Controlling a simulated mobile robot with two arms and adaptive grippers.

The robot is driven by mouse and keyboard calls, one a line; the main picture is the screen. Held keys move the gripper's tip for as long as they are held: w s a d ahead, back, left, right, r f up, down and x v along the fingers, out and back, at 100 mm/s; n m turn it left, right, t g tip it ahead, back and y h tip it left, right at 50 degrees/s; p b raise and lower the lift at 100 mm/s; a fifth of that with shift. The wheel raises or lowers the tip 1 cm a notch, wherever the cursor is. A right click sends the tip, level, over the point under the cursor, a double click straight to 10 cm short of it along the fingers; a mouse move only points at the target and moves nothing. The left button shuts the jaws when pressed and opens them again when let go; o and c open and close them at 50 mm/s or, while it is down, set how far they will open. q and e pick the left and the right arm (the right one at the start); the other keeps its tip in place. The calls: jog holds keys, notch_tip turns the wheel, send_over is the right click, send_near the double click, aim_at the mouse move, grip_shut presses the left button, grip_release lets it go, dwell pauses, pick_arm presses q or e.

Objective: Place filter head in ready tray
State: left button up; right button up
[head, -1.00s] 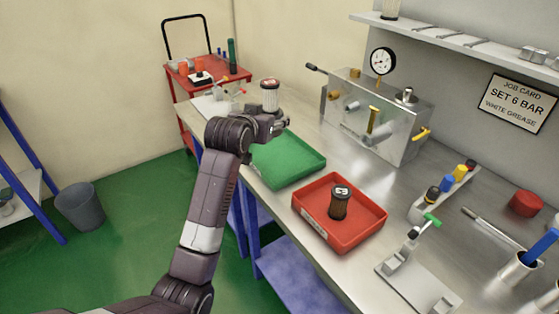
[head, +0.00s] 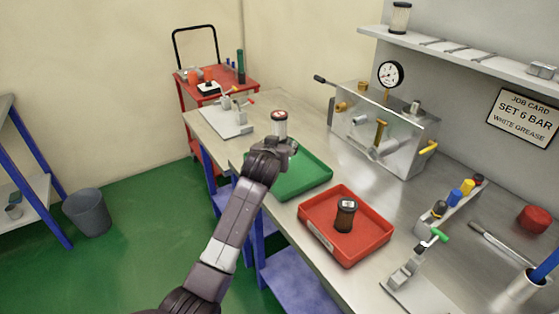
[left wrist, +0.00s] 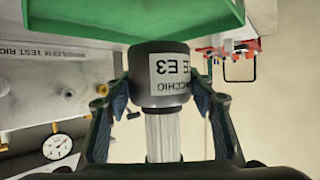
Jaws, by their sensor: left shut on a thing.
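My right gripper is out of view.
A metal test rig (head: 385,135) with a gauge stands behind the trays. A clamp stand (head: 228,118) is at the bench's far end, near a red cart (head: 195,78).

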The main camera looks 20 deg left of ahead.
pick_arm(q)
notch_tip(320, 180, down, 6)
jog(key=o, duration=1.4)
jog(key=shift+s, duration=0.15)
jog(key=shift+s+d+r, duration=0.15)
jog(key=shift+s+r, duration=0.05)
jog(key=shift+s, duration=0.35)
jog(key=v, duration=1)
jog(key=shift+s+r, duration=0.1)
jog(key=shift+s, duration=0.2)
